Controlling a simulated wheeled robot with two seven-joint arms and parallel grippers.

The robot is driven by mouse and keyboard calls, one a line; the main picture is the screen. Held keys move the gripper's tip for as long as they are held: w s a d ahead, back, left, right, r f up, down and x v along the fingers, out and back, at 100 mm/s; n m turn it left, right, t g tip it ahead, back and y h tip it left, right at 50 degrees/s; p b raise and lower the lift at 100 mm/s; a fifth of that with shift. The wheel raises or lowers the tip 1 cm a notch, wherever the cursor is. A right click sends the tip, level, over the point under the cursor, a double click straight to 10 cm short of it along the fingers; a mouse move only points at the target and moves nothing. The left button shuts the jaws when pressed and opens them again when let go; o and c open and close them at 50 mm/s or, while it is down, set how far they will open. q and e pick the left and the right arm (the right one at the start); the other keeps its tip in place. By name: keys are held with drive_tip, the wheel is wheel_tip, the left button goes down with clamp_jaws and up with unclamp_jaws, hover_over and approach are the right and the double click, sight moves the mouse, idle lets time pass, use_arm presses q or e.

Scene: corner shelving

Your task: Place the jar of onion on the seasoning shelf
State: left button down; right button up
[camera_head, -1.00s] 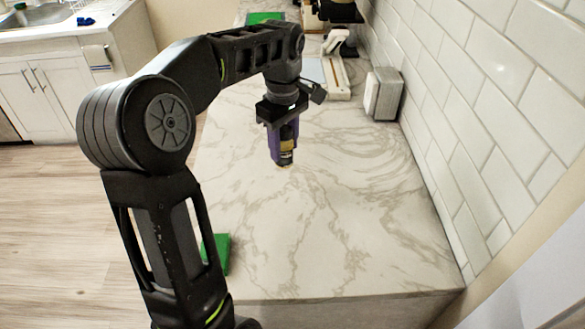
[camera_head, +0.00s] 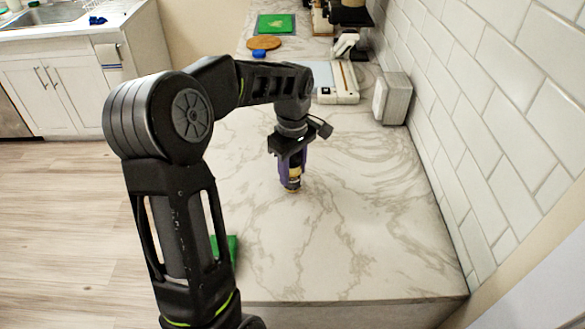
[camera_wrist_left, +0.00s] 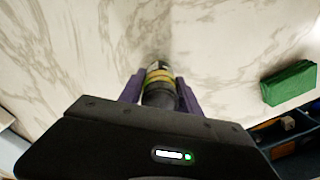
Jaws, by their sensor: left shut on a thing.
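My left gripper (camera_head: 291,178) points down over the middle of the marble counter, with purple fingers shut on a small jar (camera_head: 294,183). The jar has a yellowish label and a dark end. In the left wrist view the jar (camera_wrist_left: 159,88) sits between the two purple fingers of the left gripper (camera_wrist_left: 158,90), its dark end towards the wrist. I cannot read its label, and cannot tell whether its base touches the counter. No seasoning shelf can be made out for certain. My right gripper is not in view.
A green block (camera_wrist_left: 289,83) lies near the counter's left edge, partly behind my arm in the head view. A white box (camera_head: 392,98) stands by the tiled wall. A white scale-like device (camera_head: 335,84), a round wooden board (camera_head: 264,43) and a green mat (camera_head: 275,24) lie farther back.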

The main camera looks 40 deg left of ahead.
use_arm(q)
drive_tip(key=shift+f, duration=0.2)
drive_tip(key=c, duration=0.8)
unclamp_jaws()
drive_tip(key=shift+c, duration=0.2)
drive_tip(key=shift+r, duration=0.1)
drive_tip(key=shift+r, duration=0.15)
wheel_tip(320, 180, up, 9)
drive_tip(key=shift+r+b, duration=0.15)
drive_tip(key=shift+b, duration=0.25)
drive_tip(key=shift+r+p, duration=0.75)
drive_tip(key=shift+r, duration=0.6)
